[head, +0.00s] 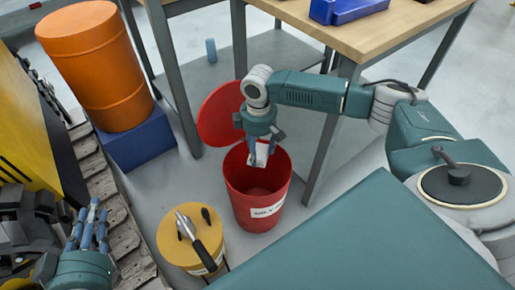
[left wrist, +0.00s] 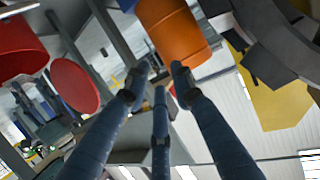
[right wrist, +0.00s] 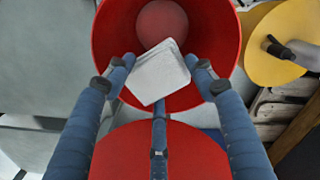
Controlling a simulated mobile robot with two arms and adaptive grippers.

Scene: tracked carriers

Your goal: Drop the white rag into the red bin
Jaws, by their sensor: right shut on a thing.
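The red bin (head: 256,205) stands on the floor at the middle of the head view, a white label on its side. Its round red lid (head: 220,112) is tilted up behind the opening. My right gripper (head: 262,155) is over the bin's mouth, shut on the white rag (right wrist: 158,73), a folded pale pad between its fingertips. In the right wrist view the rag is in front of the bin's opening (right wrist: 229,40). My left gripper (head: 93,222) is at the lower left of the head view, far from the bin, its fingers apart and empty in the left wrist view.
A yellow drum (head: 172,238) with a tool on its lid stands left of the bin. A wooden-topped table (head: 375,32) with grey legs stands behind. An orange barrel (head: 97,65) sits on a blue base (head: 140,142) at left, near a tracked carrier (head: 100,180).

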